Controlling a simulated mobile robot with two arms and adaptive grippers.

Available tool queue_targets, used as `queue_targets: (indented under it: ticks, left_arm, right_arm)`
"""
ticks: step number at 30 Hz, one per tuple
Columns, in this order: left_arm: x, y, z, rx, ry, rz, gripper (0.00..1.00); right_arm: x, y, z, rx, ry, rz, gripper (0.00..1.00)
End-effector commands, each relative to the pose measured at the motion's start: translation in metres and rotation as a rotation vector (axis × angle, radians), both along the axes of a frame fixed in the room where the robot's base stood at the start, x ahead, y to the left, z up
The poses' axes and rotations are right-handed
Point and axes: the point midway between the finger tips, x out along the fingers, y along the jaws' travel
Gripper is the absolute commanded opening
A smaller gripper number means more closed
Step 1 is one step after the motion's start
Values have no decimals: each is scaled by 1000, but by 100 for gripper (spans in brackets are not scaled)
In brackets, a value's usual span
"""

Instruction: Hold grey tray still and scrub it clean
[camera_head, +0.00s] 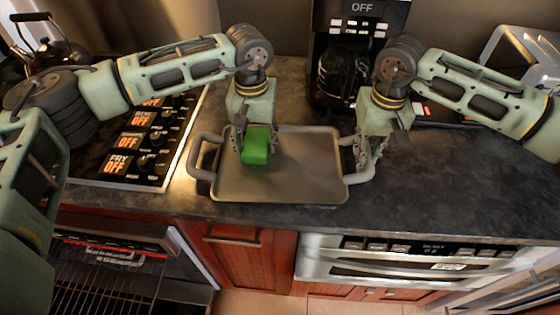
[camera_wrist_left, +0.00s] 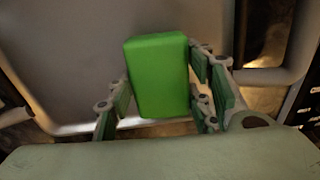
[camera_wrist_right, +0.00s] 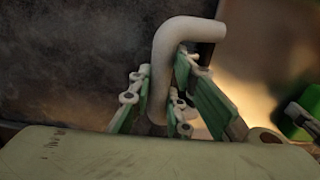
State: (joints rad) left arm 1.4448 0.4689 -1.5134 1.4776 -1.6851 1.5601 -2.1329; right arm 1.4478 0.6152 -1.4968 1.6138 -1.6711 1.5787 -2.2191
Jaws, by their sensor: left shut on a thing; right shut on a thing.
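The grey tray (camera_head: 300,175) lies on the dark countertop, with a looped handle at each side. My left gripper (camera_head: 256,150) is shut on a green sponge (camera_head: 255,146) over the left part of the tray. The sponge (camera_wrist_left: 158,76) sits between the fingers in the left wrist view; whether it touches the tray I cannot tell. My right gripper (camera_head: 362,155) is shut on the tray's right handle. In the right wrist view, the handle (camera_wrist_right: 163,75) passes between the fingers.
A stove panel with several knobs (camera_head: 150,140) lies left of the tray. A coffee maker (camera_head: 345,60) stands behind it. A toaster-like metal appliance (camera_head: 510,50) is at the back right. Counter (camera_head: 450,185) right of the tray is clear. Drawer and oven fronts are below.

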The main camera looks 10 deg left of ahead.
Motion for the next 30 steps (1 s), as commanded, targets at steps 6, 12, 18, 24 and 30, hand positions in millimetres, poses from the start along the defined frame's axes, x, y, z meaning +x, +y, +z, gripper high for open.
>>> queue_targets:
  ticks: [6,12,18,24,30]
  left_arm:
    - [0,-13,-3,-2,1,-3,0]
    - [0,-22,-5,-3,3,-4,0]
    - [-1,-16,-6,-4,5,-3,0]
    - [-2,-1,-5,2,7,-1,0]
    - [-2,6,-5,6,8,2,0]
  right_arm:
    - [0,0,-1,1,0,0,0]
    - [0,1,0,2,-1,1,0]
    - [0,2,0,4,-1,3,0]
    - [0,1,0,2,-2,2,0]
    - [0,0,0,0,-2,0,0]
